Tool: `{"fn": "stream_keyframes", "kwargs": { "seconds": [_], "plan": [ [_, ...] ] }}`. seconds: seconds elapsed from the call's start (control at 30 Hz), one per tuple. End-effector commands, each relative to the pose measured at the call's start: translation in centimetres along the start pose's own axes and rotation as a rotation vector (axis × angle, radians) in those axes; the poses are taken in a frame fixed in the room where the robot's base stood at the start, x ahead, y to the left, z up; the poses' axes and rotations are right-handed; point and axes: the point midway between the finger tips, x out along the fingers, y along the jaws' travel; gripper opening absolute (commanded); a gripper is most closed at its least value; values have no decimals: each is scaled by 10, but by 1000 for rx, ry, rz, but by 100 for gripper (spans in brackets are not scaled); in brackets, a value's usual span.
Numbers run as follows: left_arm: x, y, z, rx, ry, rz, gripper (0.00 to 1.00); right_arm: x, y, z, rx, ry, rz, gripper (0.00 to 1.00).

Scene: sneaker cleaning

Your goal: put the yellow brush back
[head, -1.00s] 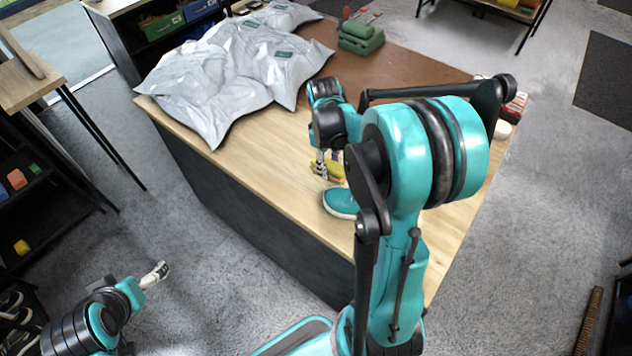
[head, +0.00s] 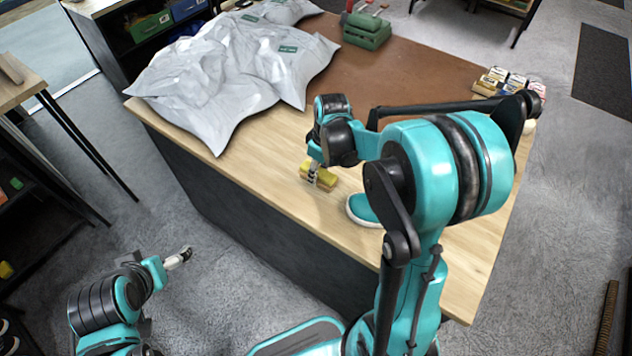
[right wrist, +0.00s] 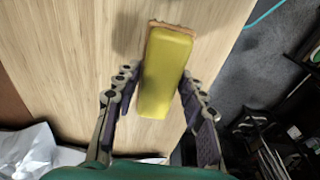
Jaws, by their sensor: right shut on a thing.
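The yellow brush (head: 320,175) is a yellow block with a thin brown layer along one side. It also shows in the right wrist view (right wrist: 166,72), lengthwise between the fingers. My right gripper (head: 313,174) is shut on it, over the wooden front part of the table. Whether the brush touches the tabletop is hard to tell. The teal sneaker (head: 362,210), with a white sole edge, lies to the right of the brush and is partly hidden by my right arm. My left gripper (head: 180,258) hangs over the floor in front of the table, apart from everything; its fingers are too small to judge.
Grey plastic bags (head: 215,85) cover the table's left side. A green box (head: 366,30) stands at the back. Several small boxes (head: 505,80) sit at the far right corner, partly behind my right arm. The brown mat (head: 420,70) is largely clear.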

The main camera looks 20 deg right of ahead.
Motion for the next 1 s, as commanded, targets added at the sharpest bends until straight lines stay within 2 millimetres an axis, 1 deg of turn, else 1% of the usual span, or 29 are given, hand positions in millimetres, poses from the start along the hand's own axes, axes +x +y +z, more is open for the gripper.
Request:
{"fn": "stream_keyframes", "kwargs": {
  "seconds": [0.03, 0.1, 0.17, 0.23, 0.4, 0.43, 0.7, 0.83, 0.87, 0.9, 0.93, 1.0],
  "plan": [
    [2, 0, 1, 0, 0, 0, 95, 4, -1, -4, -1, 0, 0, 18],
    [2, 0, 1, 0, 0, 0, 95, 7, -2, -8, 0, 0, 0, 18],
    [3, 0, 2, 0, 0, 0, 95, 10, -2, -9, 1, 0, 0, 18],
    [5, 0, 3, 0, 0, 0, 95, 16, -2, -8, 1, 0, 0, 18],
    [12, 0, 9, 0, 0, 0, 95, 43, -2, -4, 1, 0, 0, 18],
    [13, 0, 9, 0, 0, 0, 95, 46, -2, -4, 1, 0, 1, 18],
    [12, 0, 9, 0, 0, 0, 95, 47, -2, -3, 1, -1, 0, 18],
    [16, 0, 11, 0, 0, 0, 95, 51, -2, -3, 1, -1, 0, 18],
    [15, 0, 11, 0, 0, 0, 95, 50, -2, -3, 1, -1, 1, 46],
    [15, 0, 11, 0, 0, 0, 95, 50, -2, -3, 1, -1, 1, 57],
    [15, 0, 11, 0, 0, 0, 95, 50, -2, -3, 1, -1, 1, 61],
    [15, 0, 10, 0, 0, 0, 95, 50, -2, -3, 1, -1, 1, 61]
  ]
}}
